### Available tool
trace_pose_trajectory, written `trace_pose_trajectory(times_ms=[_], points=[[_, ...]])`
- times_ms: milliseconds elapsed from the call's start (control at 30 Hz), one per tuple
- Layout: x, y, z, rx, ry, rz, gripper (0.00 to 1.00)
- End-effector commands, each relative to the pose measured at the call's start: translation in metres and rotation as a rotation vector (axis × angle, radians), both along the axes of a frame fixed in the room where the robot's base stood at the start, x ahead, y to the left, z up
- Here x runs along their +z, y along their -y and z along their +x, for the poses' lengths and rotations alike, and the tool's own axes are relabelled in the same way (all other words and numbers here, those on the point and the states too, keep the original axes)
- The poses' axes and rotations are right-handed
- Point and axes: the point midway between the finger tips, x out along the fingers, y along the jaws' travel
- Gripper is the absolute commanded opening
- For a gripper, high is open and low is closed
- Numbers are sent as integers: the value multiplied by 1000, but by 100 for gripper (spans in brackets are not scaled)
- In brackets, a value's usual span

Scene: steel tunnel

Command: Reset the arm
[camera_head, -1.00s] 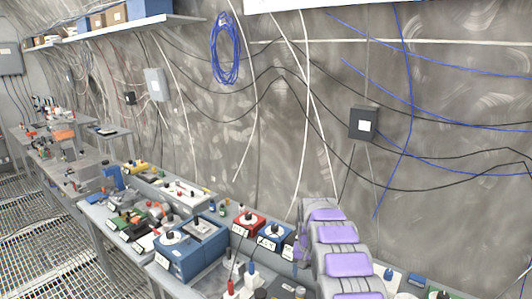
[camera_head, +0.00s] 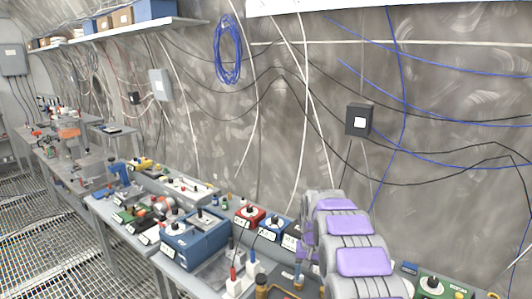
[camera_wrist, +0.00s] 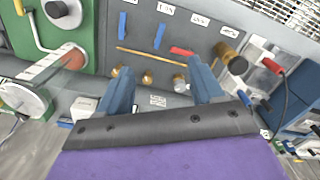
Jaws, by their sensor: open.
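My gripper (camera_wrist: 160,78) shows in the wrist view as two blue-grey fingers held apart with nothing between them. Behind the fingertips is a grey panel (camera_wrist: 150,30) with blue handles, a brass rod and several knobs; I cannot tell whether the fingers touch it. My arm (camera_head: 350,235), with purple pads, rises from the lower edge of the head view, right of the centre. In the head view the gripper itself is not clearly visible behind the arm.
A bench carries blue boxes (camera_head: 195,240), a red box (camera_head: 249,215) and several small devices. A green panel (camera_wrist: 75,40) is beside the grey one. A dark wall box (camera_head: 360,120) and blue cable coil (camera_head: 228,48) hang behind. Grated floor (camera_head: 45,220) lies at left.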

Motion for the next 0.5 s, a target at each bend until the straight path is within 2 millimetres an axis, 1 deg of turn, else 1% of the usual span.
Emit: trace_pose_trajectory(times_ms=[167,300,367,500], points=[[26,0,-36,16,-11,1,67],[48,0,-77,34,-24,3,67],[55,0,-95,41,-32,3,67],[71,0,-138,59,-44,4,67]])
